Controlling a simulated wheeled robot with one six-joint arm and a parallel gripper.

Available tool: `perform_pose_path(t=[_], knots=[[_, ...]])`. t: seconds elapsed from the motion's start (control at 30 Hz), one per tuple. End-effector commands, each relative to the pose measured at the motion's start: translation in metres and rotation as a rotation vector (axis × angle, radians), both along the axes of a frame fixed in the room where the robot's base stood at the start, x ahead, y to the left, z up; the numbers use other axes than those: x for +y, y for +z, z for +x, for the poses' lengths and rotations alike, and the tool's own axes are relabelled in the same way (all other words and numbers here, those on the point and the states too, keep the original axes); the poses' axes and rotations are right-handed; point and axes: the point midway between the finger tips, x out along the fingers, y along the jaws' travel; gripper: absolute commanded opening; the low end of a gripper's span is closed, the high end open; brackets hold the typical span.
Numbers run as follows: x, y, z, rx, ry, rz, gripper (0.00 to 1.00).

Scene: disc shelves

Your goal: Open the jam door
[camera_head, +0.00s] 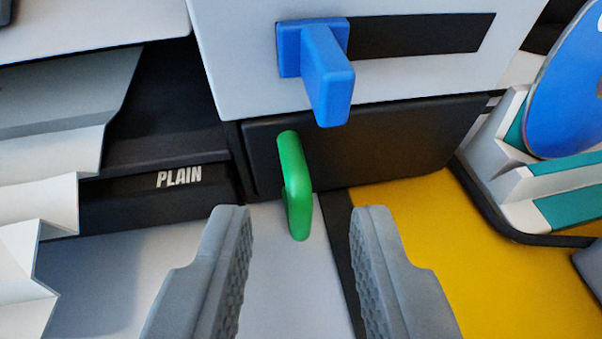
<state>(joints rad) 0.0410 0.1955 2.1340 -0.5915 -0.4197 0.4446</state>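A green handle (296,190) stands out from a black door panel (385,143) in the middle of the camera view. The panel looks closed, and I see no label that names it the jam door. My gripper (301,225) is open, with one grey finger on each side below the handle. The handle's lower end shows between the fingertips in the picture, and I see no contact. I cannot tell how far the fingertips are from it in depth.
A blue handle (328,75) on a white panel with a black slot (420,34) juts out just above the green handle. A rack (520,175) with a blue disc (573,90) is at right. The yellow surface (420,240) is clear.

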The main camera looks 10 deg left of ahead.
Motion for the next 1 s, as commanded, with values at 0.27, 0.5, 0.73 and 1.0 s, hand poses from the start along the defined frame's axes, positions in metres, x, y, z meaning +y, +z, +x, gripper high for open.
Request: perform_pose_path(t=[0.27, 0.5, 0.73, 1.0], knots=[[0.0027, -0.0055, 0.0124, 0.000, 0.000, 0.000, 0.30], [0.0028, -0.0055, 0.0126, 0.000, 0.000, 0.000, 0.30], [0.0027, -0.0054, 0.0125, 0.000, 0.000, 0.000, 0.00], [0.0024, -0.0054, 0.0123, 0.000, 0.000, 0.000, 0.00]])
